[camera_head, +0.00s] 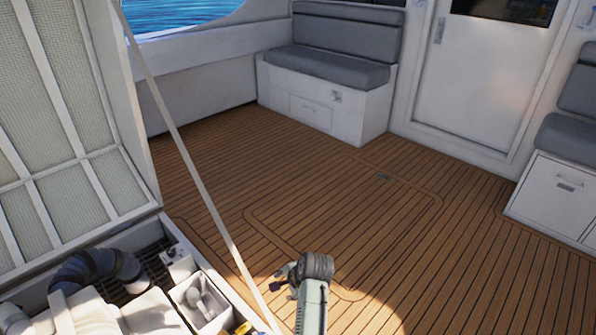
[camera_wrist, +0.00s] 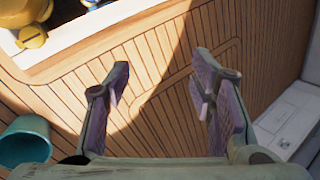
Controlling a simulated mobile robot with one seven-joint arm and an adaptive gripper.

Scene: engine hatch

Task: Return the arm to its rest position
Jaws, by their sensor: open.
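My gripper shows in the wrist view (camera_wrist: 160,88) with its two fingers spread wide apart and nothing between them. It points at the plank deck (camera_wrist: 165,55), beside the edge of the engine hatch opening. In the head view, part of my arm (camera_head: 312,300) reaches up from the bottom centre over the deck, to the right of the open hatch. The fingers cannot be made out clearly there.
The raised hatch lid (camera_head: 65,110) and its slanting strut (camera_head: 190,165) stand left. The engine bay with a dark hose (camera_head: 95,268) lies below. A teal container (camera_wrist: 25,145) is left in the wrist view. A grey seat (camera_head: 325,65) stands behind clear deck (camera_head: 350,205).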

